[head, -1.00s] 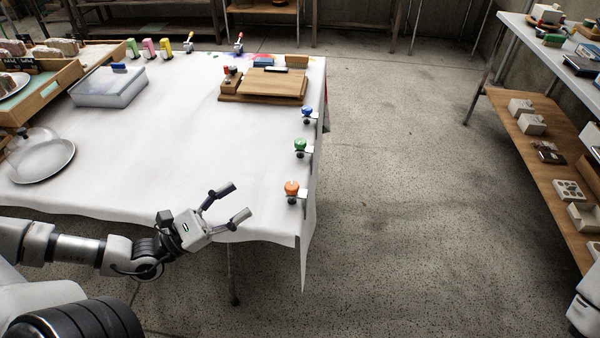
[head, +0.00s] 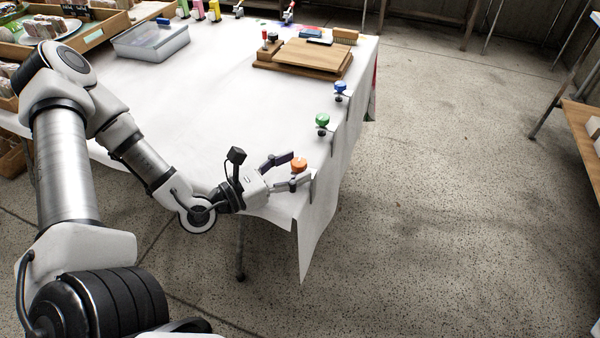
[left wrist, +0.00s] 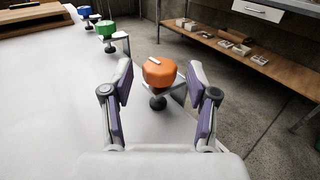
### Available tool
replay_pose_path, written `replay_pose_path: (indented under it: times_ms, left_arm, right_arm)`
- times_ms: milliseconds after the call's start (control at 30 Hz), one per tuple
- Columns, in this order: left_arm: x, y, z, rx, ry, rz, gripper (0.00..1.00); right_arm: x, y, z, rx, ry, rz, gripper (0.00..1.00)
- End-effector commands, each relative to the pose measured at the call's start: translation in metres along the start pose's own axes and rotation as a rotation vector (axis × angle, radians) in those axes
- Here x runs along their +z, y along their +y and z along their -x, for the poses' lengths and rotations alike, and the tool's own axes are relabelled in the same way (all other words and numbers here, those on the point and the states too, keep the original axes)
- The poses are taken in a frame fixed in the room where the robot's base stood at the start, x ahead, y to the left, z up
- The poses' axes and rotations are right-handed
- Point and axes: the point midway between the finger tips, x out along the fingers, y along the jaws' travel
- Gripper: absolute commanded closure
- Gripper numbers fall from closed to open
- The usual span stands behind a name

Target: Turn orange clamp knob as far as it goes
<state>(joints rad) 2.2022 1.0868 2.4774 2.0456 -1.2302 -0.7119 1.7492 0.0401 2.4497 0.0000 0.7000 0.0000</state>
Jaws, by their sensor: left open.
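The orange clamp knob (head: 299,164) sits on top of a clamp at the table's near right edge. It also shows in the left wrist view (left wrist: 159,73), with a pale pointer mark on its top. My left gripper (head: 287,168) is open, and its fingers point at the knob. In the left wrist view the knob lies between and slightly beyond the two fingertips (left wrist: 166,76), with space on both sides. I cannot tell from the head view whether a finger touches it. My right gripper is not in view.
A green clamp knob (head: 323,120) and a blue clamp knob (head: 340,88) stand further along the same edge. A wooden board (head: 305,57) lies at the far end of the white-covered table (head: 215,110).

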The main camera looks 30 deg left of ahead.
Motion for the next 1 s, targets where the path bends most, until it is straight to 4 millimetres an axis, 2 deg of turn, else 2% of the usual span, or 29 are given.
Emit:
replay_pose_path:
  times_ms: [33,200,467,567,633,1000]
  left_arm:
    - [-0.003,-0.001,-0.006,-0.005,0.001,-0.005,0.41]
    - [0.000,0.000,-0.017,-0.001,-0.001,-0.002,0.41]
    - [0.002,0.000,-0.019,0.001,-0.001,0.000,0.41]
    - [0.002,0.000,-0.019,0.001,-0.001,0.000,0.73]
    - [0.001,0.000,-0.019,0.001,-0.001,0.000,0.98]
    - [0.002,0.001,-0.019,-0.018,-0.002,-0.001,1.00]
  right_arm:
    - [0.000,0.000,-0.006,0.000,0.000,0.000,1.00]
    - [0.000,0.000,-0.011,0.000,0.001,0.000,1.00]
    - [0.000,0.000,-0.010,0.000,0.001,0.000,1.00]
    - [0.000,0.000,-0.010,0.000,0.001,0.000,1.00]
    - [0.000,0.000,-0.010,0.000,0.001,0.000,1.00]
    - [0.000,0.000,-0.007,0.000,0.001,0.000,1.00]
